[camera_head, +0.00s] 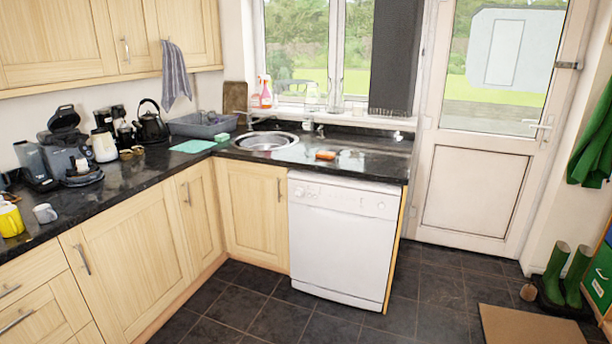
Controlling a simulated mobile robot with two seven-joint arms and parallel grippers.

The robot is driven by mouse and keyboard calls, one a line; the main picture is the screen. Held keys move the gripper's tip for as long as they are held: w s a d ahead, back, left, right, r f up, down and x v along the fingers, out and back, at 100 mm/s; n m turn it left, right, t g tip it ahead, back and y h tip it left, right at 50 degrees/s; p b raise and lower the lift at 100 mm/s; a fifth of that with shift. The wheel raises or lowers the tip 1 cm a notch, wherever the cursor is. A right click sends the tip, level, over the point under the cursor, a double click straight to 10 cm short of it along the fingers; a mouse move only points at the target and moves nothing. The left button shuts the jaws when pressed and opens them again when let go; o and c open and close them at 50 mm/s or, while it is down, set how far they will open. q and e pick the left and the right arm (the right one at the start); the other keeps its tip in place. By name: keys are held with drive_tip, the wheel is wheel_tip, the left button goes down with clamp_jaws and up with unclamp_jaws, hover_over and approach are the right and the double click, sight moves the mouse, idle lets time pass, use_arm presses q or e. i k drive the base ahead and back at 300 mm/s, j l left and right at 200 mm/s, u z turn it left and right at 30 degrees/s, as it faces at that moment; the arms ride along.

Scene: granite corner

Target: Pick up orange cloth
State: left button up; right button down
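A small orange item (325,155), which looks like the orange cloth, lies on the dark granite counter (365,170) to the right of the round sink, above the white dishwasher. It is small in view, so its folds cannot be made out. A pale or clear item (351,154) sits just to its right. Neither of my grippers is in view.
The round sink (265,141) is set in the counter corner, with a teal cloth (193,146) to its left. The dishwasher (340,238) stands under the counter. Dark floor tiles (425,290) are open in front. Boots (565,275) and a mat stand at right.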

sight(323, 154)
drive_tip(key=i+j+z, duration=0.15)
drive_tip(key=i, duration=1.25)
drive_tip(key=i+j+z, duration=0.15)
drive_tip(key=i+z, duration=0.25)
drive_tip(key=i+j+z, duration=0.4)
drive_tip(key=i, duration=0.15)
